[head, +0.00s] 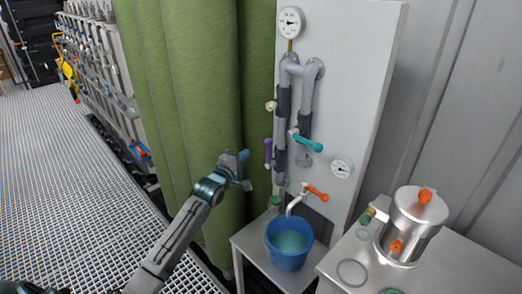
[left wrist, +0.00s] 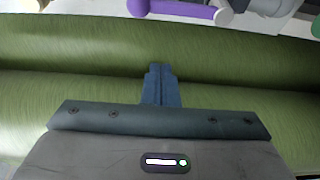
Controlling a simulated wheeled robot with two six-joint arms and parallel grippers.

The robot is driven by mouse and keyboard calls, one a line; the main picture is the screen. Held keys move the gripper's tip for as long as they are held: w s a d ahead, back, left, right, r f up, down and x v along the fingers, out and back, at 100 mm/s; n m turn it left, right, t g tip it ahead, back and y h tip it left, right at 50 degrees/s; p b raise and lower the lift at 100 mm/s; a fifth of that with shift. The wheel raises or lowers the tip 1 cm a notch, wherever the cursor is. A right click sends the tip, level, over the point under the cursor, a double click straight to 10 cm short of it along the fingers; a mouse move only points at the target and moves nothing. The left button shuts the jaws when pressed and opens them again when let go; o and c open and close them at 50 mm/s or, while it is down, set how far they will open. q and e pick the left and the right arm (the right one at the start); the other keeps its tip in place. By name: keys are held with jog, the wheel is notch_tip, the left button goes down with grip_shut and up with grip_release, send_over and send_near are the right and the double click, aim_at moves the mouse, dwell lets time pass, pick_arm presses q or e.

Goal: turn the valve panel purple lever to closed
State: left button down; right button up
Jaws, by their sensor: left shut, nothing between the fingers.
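The purple lever (head: 268,152) sits on the left side of the grey pipework on the white valve panel (head: 350,98). In the head view it hangs roughly vertical. The purple lever also shows at the top of the left wrist view (left wrist: 180,11), partly cut off by the frame edge. My left gripper (head: 246,170) is shut and empty, in front of the green curtain and left of the lever, apart from it. Its closed blue fingers (left wrist: 160,84) show in the left wrist view below the lever. My right gripper is not in view.
A teal lever (head: 308,142) and an orange-handled tap (head: 316,193) are on the same panel. A blue bucket (head: 288,245) stands below the tap. A metal vessel (head: 411,225) stands on the right table. Green curtains (head: 190,90) hang left of the panel.

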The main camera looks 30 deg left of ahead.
aim_at(269, 154)
pick_arm(q)
jog(key=w+d+p, duration=0.2)
jog(key=w+d, duration=0.1)
jog(key=w, duration=0.2)
jog(key=shift+w+d, duration=0.4)
jog(key=shift+f, duration=0.1)
jog(key=shift+s+d+m, duration=0.1)
jog(key=shift+d+m, duration=0.05)
jog(key=shift+m, duration=0.15)
